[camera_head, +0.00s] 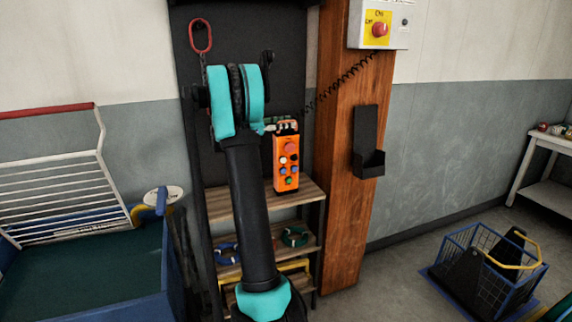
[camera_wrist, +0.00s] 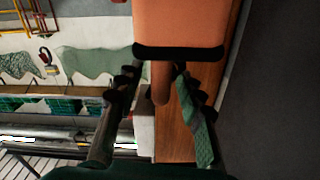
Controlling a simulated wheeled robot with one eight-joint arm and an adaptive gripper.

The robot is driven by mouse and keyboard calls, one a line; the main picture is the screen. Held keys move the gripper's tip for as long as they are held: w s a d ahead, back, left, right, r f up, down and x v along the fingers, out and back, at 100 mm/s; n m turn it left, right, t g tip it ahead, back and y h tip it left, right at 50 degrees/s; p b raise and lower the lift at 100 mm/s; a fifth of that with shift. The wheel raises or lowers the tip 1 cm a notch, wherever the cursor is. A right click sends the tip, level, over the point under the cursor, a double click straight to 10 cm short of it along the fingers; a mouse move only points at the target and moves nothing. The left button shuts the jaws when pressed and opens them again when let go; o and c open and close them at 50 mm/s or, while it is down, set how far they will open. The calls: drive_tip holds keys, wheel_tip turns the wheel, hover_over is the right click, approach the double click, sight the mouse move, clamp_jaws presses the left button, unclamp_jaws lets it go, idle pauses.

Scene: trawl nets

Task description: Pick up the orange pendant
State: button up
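The orange pendant (camera_head: 287,160) is upright, with several coloured buttons and a red knob on its face. Its lower end is at the top shelf; I cannot tell whether it stands on it or hangs. My gripper (camera_head: 281,126) is at its top end, partly hidden by my arm. In the wrist view the pendant's orange body (camera_wrist: 180,22) fills the top, ending in a black band. A brown stub (camera_wrist: 160,85) sticks out between my two fingers (camera_wrist: 158,75). Gaps show on both sides of the stub, so the fingers look open around it.
The wooden shelf unit (camera_head: 300,195) stands below. A wooden post (camera_head: 345,220) stands to the right with an empty black holder (camera_head: 368,160) and a control box (camera_head: 395,25). A coiled cable (camera_head: 340,82) runs from the box toward the pendant. A blue crate (camera_head: 495,265) sits on the floor.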

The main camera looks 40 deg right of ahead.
drive_tip(key=shift+d, duration=0.3)
clamp_jaws()
idle(0.3)
